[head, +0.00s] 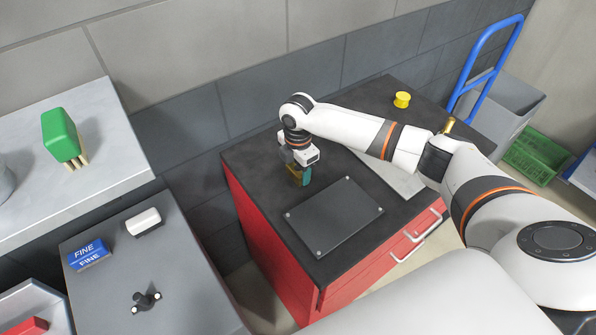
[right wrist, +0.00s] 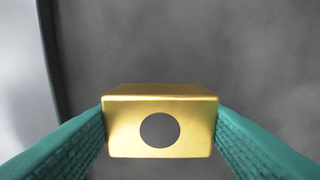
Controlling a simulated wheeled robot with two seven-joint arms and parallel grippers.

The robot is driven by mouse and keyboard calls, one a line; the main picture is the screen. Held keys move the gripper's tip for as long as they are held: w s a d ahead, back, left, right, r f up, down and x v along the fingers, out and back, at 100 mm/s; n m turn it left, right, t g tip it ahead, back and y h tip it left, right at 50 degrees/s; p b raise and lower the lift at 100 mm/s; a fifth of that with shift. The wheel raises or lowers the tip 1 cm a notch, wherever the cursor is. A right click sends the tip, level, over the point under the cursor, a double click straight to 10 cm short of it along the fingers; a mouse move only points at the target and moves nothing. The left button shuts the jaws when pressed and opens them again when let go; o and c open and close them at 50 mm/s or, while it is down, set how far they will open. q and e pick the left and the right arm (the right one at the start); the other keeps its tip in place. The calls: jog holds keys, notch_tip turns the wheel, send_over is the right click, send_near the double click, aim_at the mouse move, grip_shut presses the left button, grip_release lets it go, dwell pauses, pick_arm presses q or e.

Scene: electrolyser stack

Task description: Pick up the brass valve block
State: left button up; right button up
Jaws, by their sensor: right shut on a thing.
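The brass valve block (right wrist: 160,122) is a gold-coloured box with a round dark hole in its face. In the right wrist view it sits between the two teal fingers of my right gripper (right wrist: 160,130), which touch it on both sides. In the head view my right gripper (head: 303,178) points down over the dark top of the red cabinet, left of the black plate. Only a small brass edge of the block (head: 293,175) shows beside the teal finger. I cannot tell whether the block touches the top. My left gripper is not in view.
A black plate with corner screws (head: 335,217) lies on the cabinet top (head: 258,182). A yellow spool (head: 402,99) and a small brass piece (head: 449,125) stand farther right. On the left, a grey surface (head: 190,275) holds a blue FINE box (head: 89,256) and a black fitting (head: 146,300).

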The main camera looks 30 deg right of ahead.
jog(key=shift+w+r, duration=0.1)
jog(key=shift+r, duration=0.2)
notch_tip(320, 180, up, 10)
jog(key=shift+f+b, duration=0.25)
jog(key=shift+b, duration=0.7)
jog(key=o, duration=0.9)
jog(key=c, duration=0.4)
